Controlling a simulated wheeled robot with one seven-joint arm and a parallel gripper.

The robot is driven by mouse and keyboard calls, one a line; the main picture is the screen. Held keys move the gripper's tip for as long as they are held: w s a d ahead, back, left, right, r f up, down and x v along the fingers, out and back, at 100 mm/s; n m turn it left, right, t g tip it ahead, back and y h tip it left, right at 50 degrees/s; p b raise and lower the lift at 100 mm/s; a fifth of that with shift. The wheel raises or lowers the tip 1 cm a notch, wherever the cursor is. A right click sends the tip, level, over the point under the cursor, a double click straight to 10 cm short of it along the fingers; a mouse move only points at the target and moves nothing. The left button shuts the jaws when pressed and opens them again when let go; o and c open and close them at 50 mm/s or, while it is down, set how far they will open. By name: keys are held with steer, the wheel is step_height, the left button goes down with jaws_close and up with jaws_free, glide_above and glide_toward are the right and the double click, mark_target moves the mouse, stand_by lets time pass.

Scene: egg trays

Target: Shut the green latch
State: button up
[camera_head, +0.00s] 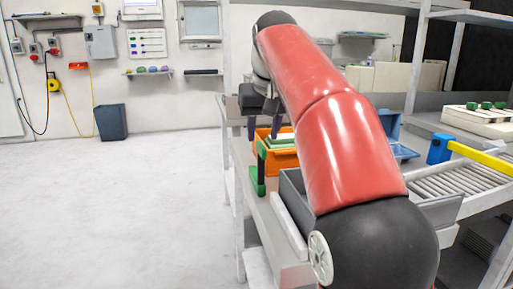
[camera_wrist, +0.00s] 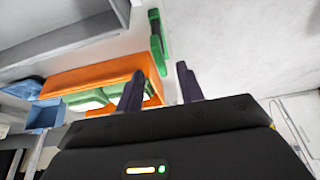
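The green latch (camera_head: 258,187) stands on the bench's left edge, beside the orange crate. It has a green base and a dark upright part with green at its top. In the wrist view the green latch (camera_wrist: 156,30) shows beyond my fingertips, near the top middle. My gripper (camera_head: 264,130) hangs above the far side of the orange crate, apart from the latch. In the wrist view my gripper (camera_wrist: 160,88) has its two dark fingers spread with nothing between them. My arm hides part of the bench in the head view.
The orange crate (camera_head: 287,159) holds green trays. A grey bin (camera_head: 295,196) stands nearer on the bench, and a blue container (camera_wrist: 46,114) lies left of the crate in the wrist view. A roller conveyor (camera_head: 455,182) is at right. The floor at left is clear.

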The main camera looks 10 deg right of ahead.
mark_target(262, 145)
steer(key=x, duration=0.7)
steer(key=shift+f, duration=0.25)
jaws_close()
